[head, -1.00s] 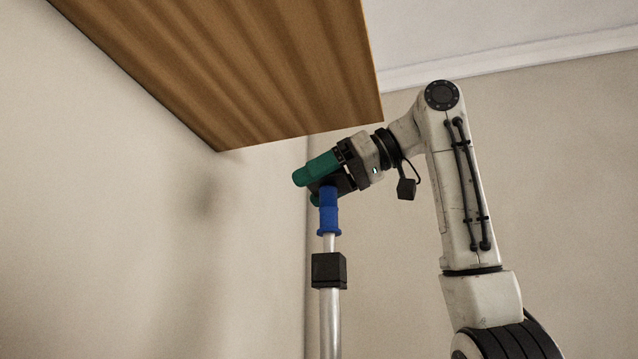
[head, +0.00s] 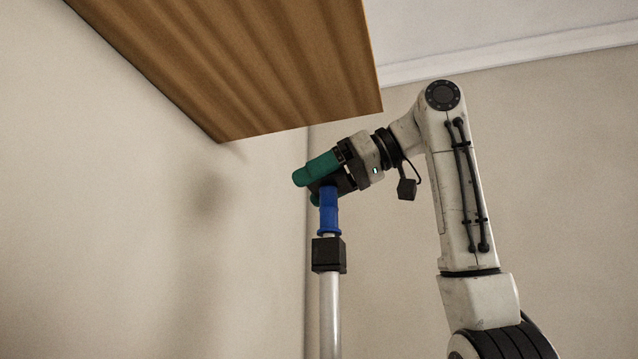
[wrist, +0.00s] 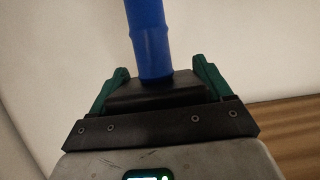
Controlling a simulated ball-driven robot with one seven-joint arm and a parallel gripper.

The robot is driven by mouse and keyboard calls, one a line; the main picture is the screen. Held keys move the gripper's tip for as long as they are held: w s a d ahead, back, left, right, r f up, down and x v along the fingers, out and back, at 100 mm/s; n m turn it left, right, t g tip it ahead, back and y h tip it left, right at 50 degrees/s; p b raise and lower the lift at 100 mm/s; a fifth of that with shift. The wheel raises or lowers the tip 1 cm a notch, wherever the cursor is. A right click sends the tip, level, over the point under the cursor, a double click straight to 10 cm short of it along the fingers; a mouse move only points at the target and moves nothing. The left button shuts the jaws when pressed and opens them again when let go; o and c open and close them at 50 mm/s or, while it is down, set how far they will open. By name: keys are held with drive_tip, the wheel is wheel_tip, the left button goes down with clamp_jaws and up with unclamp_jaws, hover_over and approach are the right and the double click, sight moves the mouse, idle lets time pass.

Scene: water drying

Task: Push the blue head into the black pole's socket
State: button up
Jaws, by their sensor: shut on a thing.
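The blue head (head: 329,212) is a ribbed blue cylinder, upright below my gripper's green fingers in the head view. In the wrist view the blue head (wrist: 150,38) runs between the fingers. My gripper (head: 320,178) is shut on its upper part. The black block (head: 328,255) at the top of the silver pole (head: 330,315) is directly below the head. Only a very short silver piece shows between the head's lower flange and the block. The socket's opening is hidden, so I cannot tell how deep the silver piece sits.
A brown wooden panel (head: 240,75) hangs above and to the left of my gripper, with its lower edge a little above the green fingers. Beige walls (head: 110,230) stand behind. The space around the pole looks clear.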

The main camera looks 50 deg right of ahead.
drive_tip(key=shift+f+b, duration=0.35)
drive_tip(key=shift+f, duration=0.1)
drive_tip(key=o, duration=1)
drive_tip(key=b+v, duration=0.1)
drive_tip(key=v, duration=0.9)
drive_tip(key=shift+s+d+r, duration=0.1)
drive_tip(key=shift+s+r, duration=0.05)
drive_tip(key=shift+s, duration=0.2)
